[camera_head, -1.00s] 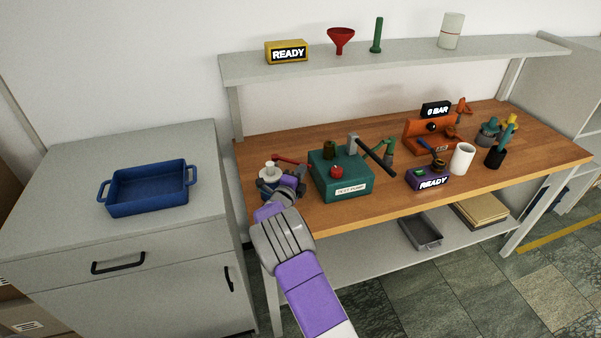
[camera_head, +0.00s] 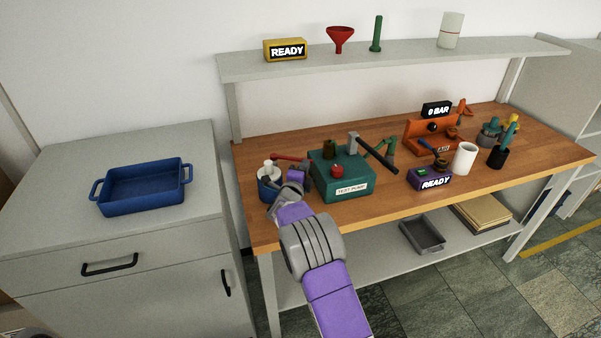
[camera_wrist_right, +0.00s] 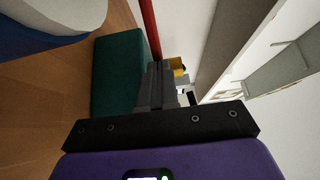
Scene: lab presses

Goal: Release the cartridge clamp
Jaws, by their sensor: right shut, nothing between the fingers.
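A blue cylindrical holder (camera_head: 266,189) with a white cartridge-like piece (camera_head: 267,168) stands at the bench's left end. A red lever (camera_head: 291,157) reaches right from behind it toward the green test pump (camera_head: 340,178). My right gripper (camera_head: 299,176) is between the holder and the pump, beside the lever. In the right wrist view its grey fingers (camera_wrist_right: 157,88) are together and empty. The red lever (camera_wrist_right: 149,25) runs close to the fingertips there, and the green pump (camera_wrist_right: 117,75) is beside them; contact cannot be told. My left gripper is out of view.
The pump's dark long handle (camera_head: 377,153) sticks out to the right. An orange press (camera_head: 425,136), a purple READY box (camera_head: 429,180) and a white cup (camera_head: 464,158) stand farther right. A blue tray (camera_head: 143,189) sits on the left cabinet. A shelf (camera_head: 390,58) spans the back.

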